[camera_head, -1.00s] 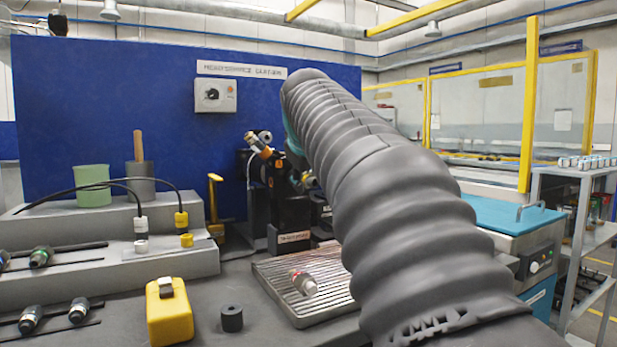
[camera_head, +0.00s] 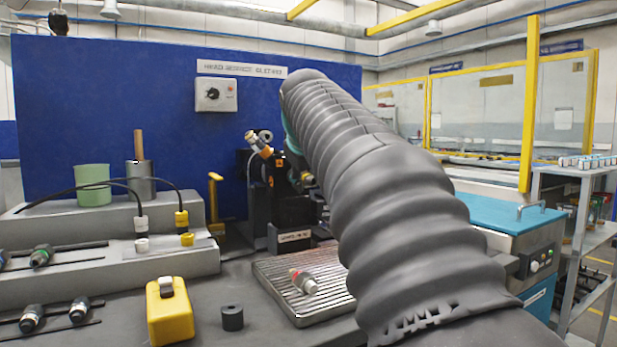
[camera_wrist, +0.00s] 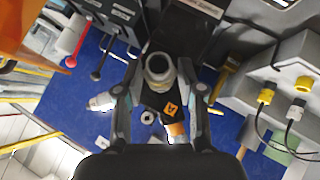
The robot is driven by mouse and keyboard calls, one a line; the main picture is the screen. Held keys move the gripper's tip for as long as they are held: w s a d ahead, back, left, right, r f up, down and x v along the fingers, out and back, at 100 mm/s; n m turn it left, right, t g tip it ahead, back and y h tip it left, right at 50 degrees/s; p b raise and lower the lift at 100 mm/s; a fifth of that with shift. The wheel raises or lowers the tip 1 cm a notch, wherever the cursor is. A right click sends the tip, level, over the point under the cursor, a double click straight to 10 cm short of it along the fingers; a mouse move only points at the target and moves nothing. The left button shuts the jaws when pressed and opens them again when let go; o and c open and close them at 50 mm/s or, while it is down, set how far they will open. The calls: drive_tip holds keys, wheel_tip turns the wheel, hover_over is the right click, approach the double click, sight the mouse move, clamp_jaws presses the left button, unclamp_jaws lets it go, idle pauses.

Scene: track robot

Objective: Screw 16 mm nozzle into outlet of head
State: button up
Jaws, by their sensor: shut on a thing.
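My gripper (camera_wrist: 159,78) is shut around a short round fitting with a silver rim and open mouth, which appears to be the nozzle (camera_wrist: 158,66); its size cannot be read. The black head with an orange mark (camera_wrist: 170,109) lies behind it in the wrist view. An orange-banded fitting (camera_wrist: 177,131) and a whitish fitting (camera_wrist: 101,102) show near the head. In the head view the black head (camera_head: 277,185) stands before the blue panel, left of my arm. My arm hides most of the gripper there. Whether the nozzle touches the outlet cannot be told.
A red-banded fitting (camera_head: 303,281) lies on a ribbed metal tray (camera_head: 272,268). Several fittings lie at the far left. A grey step (camera_head: 110,270) carries two cabled connectors.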

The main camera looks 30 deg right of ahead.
drive_tip(key=shift+w, duration=0.8)
drive_tip(key=o, duration=1.3)
drive_tip(key=shift+c, duration=0.2)
drive_tip(key=v, duration=1.2)
drive_tip(key=shift+a, duration=0.1)
